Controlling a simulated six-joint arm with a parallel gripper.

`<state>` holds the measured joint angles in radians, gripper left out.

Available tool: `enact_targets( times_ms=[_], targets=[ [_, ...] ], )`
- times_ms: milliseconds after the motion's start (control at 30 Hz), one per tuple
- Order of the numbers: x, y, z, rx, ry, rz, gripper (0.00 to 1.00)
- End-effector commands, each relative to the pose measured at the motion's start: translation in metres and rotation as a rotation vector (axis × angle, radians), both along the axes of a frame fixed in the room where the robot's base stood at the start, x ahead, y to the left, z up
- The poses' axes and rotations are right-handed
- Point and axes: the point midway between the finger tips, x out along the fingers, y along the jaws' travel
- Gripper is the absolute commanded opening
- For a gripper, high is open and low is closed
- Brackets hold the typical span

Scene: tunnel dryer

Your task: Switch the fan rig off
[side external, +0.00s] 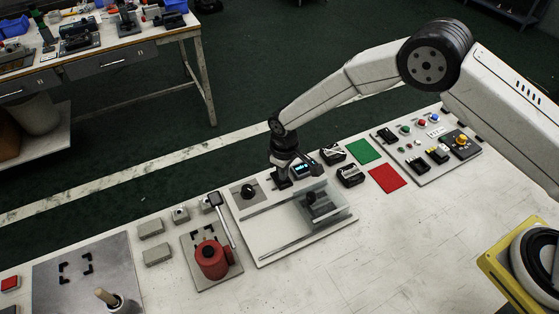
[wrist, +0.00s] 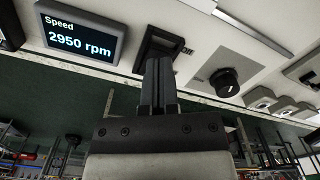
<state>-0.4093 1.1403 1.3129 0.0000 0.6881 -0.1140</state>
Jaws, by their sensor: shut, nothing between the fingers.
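The fan rig is a white panel (side external: 262,222) in the middle of the bench, with a clear-walled tunnel (side external: 335,212) over a dark unit. Its display (wrist: 80,33) is lit and reads "Speed 2950 rpm"; it also shows in the side view (side external: 303,169). In the side view my gripper (side external: 282,184) is low over the panel.
A black knob (wrist: 225,82) is right of the switch in the wrist view. A red cylindrical object (side external: 211,259) and grey blocks (side external: 152,229) stand left of the rig. Green (side external: 363,151) and red (side external: 387,179) squares and a button panel (side external: 420,160) lie right.

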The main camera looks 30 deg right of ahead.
Motion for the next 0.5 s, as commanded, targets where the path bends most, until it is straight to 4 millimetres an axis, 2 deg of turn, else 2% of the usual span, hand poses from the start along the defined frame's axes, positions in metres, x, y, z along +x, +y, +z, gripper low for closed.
enact_targets(
  times_ms=[500],
  targets=[
    [-0.0001, 0.0, -0.0058, 0.0, 0.0, 0.0, 0.0]
  ],
)
